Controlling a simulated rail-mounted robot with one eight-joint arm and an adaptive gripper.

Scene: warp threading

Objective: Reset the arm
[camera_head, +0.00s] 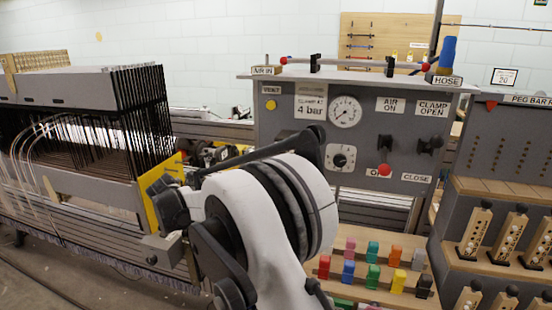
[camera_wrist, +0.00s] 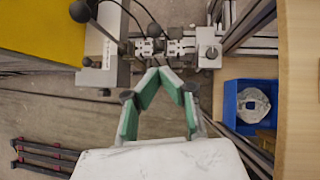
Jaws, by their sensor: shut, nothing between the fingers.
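My gripper (camera_wrist: 166,72) shows in the wrist view with green-padded fingers. The fingers lean together and meet at the tips, with nothing between them. Beyond the tips is a metal fixture (camera_wrist: 165,48) with clamps and black round knobs; I cannot tell whether the fingers touch it. In the head view my white and black arm fills the lower middle, in front of the grey control panel (camera_head: 365,165), and I cannot clearly make out my gripper there.
A loom frame (camera_head: 70,85) with black uprights stands left, beside a yellow plate (camera_head: 166,172). Coloured blocks (camera_head: 373,277) sit on a wooden rack, lower right. Wooden peg pieces (camera_head: 476,232) stand far right. The wrist view shows a blue tray (camera_wrist: 231,105) holding a pale part.

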